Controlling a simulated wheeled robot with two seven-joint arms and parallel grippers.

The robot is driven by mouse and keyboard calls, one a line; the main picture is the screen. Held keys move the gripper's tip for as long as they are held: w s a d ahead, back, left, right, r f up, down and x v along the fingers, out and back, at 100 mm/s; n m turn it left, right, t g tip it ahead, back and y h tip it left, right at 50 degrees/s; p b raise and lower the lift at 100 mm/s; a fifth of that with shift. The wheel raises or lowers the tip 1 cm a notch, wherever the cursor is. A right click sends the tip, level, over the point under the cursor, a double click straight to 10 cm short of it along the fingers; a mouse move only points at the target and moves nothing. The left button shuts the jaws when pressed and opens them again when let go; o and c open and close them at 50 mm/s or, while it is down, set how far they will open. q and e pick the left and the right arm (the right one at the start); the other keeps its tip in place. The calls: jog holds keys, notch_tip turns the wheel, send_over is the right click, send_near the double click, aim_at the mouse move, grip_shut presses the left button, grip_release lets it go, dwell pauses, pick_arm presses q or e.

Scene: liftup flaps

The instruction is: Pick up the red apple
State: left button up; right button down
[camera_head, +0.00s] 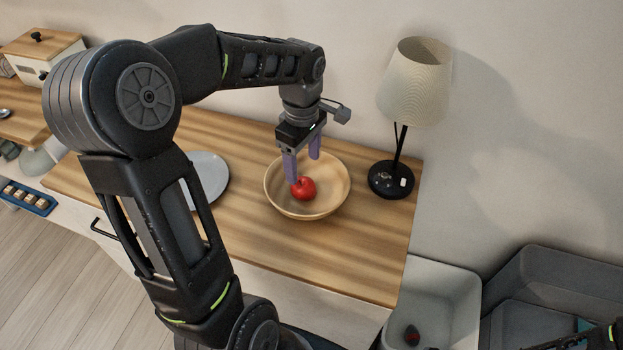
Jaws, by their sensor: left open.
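The red apple (304,189) lies in a round wooden bowl (335,196) on the wooden counter. My left gripper (303,168) points down over the bowl with its two purple fingers apart. One finger is at the apple's upper left and overlaps it in the picture. The other finger is behind and to the right, higher in the picture. I cannot tell whether a finger touches the apple. My right gripper is not clearly in view; only a dark piece shows at the lower right edge.
A table lamp (413,85) stands close to the right of the bowl. A white plate (208,177) lies to the left, partly behind my left arm. The counter (365,258) is clear in front of the bowl. Grey and white bins (455,295) stand at the lower right.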

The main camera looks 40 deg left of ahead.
aim_at(303, 182)
pick_arm(q)
jog(key=shift+s, duration=0.1)
jog(key=shift+f, duration=1.3)
jog(key=shift+f+p, duration=0.7)
jog(key=shift+f, duration=1.95)
jog(key=c, duration=1.2)
